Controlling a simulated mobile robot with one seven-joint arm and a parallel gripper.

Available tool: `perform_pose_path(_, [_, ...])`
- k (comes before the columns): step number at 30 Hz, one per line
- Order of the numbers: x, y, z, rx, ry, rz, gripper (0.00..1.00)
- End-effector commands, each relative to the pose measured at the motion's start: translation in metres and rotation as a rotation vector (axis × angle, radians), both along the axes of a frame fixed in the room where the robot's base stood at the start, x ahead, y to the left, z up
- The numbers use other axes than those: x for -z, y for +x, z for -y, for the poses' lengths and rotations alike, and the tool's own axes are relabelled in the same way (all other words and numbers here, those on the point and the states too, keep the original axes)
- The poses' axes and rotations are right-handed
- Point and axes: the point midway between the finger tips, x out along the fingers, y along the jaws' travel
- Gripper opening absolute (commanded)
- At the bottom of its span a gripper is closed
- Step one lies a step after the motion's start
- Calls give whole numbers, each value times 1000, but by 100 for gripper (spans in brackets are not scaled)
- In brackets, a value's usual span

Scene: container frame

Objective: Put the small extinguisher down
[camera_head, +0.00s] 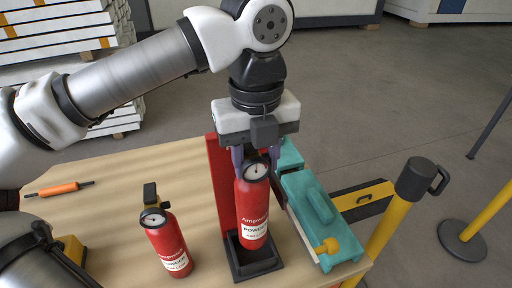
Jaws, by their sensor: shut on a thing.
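One red extinguisher (253,210) with a gauge and a white label is upright in my gripper (256,160). My gripper is above it, with its fingers at the extinguisher's neck and shut on it. The extinguisher's lower end is at a black tray-like base (240,272) with a red back panel (221,190). I cannot tell whether its bottom touches the base. A second red extinguisher (168,245) stands apart to the left on the wooden table, slightly smaller in view. The gauge of the held one faces the camera.
The wooden table (110,195) has free room at left and middle. An orange-handled screwdriver (60,188) lies at its far left. A teal case (318,220) with a yellow latch sits close right of the base. A yellow post (388,225) with a black top stands beyond.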

Motion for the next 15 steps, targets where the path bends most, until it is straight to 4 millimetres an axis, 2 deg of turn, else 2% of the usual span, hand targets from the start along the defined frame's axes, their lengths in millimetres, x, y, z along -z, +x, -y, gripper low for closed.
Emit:
perform_pose_path(1, [12,0,0,1,-2,2,0])
perform_pose_path(3, [20,0,0,1,-2,2,0])
perform_pose_path(11, [31,0,0,-1,-1,3,0])
perform_pose_path(15, [48,0,0,-1,-2,2,0])
